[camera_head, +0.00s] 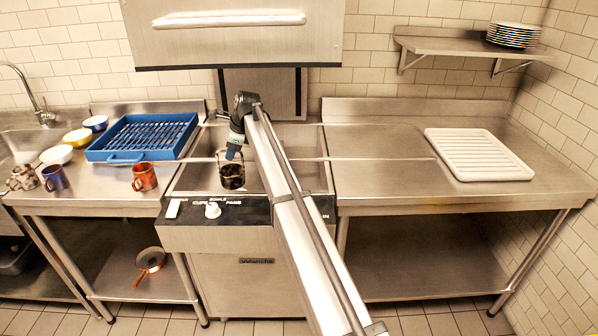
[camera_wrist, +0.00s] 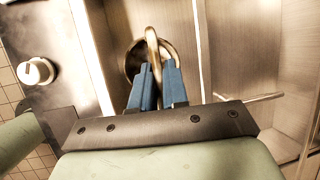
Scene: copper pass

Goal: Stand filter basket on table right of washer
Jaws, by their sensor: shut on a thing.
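The filter basket (camera_head: 232,178) is a small dark metal cup with a looped handle. It is in the well of the washer (camera_head: 257,240), below my gripper (camera_head: 235,152). In the wrist view, my gripper (camera_wrist: 157,72) has its blue fingers closed around the basket's metal handle (camera_wrist: 152,40). Part of the round basket (camera_wrist: 133,62) shows behind the fingers. I cannot tell whether its bottom touches the well. The right table (camera_head: 390,170) is a steel counter joined to the washer's right side.
A white ribbed tray (camera_head: 478,154) lies on the right of that table; the left part is clear. The washer's hood (camera_head: 235,35) is raised above. A blue rack (camera_head: 143,137), an orange mug (camera_head: 144,177) and several bowls and mugs occupy the left table.

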